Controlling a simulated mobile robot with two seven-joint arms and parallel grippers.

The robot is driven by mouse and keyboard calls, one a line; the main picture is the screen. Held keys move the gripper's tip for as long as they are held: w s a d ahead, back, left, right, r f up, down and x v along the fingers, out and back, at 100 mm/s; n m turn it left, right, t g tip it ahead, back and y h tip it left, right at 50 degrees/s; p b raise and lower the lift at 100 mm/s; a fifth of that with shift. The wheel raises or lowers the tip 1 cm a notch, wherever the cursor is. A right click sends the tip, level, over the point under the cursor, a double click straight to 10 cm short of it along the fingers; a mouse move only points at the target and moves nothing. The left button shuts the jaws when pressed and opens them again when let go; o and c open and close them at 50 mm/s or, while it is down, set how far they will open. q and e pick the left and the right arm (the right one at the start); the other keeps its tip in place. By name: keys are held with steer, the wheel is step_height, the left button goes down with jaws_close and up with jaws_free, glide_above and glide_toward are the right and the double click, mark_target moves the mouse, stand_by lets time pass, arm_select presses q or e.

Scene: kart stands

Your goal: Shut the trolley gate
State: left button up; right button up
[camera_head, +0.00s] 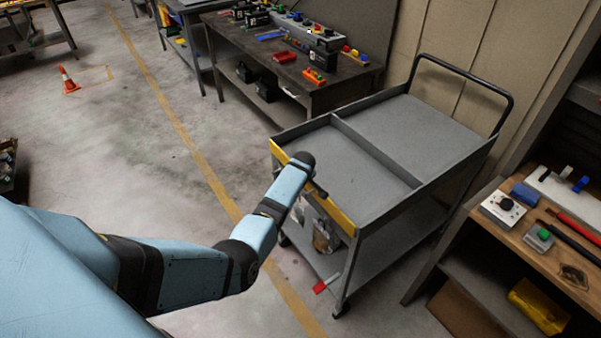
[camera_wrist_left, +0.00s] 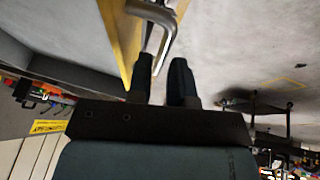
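The grey trolley (camera_head: 385,165) stands right of centre in the head view. Its yellow-edged gate (camera_head: 342,217) runs along the near end of the top tray; I cannot tell whether a gap remains at its edge. In the wrist view the gate's yellow edge (camera_wrist_left: 116,38) is at the top. A bent grey metal handle (camera_wrist_left: 168,20) comes down from it towards the gap between my fingertips. My left gripper (camera_wrist_left: 165,72) has its two dark fingers apart, close to the handle. In the head view my arm largely hides this gripper. My right gripper is out of view.
A workbench with tools (camera_head: 262,42) stands behind the trolley. A wooden bench (camera_head: 535,262) with small items is close on its right. A red-tipped part (camera_head: 326,284) sticks out low at the trolley's near end. Open floor (camera_head: 120,150) lies to the left.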

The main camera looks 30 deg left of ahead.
arm_select(q)
steer(key=v, duration=1)
steer(key=shift+r, duration=0.35)
steer(key=shift+s+d, duration=0.1)
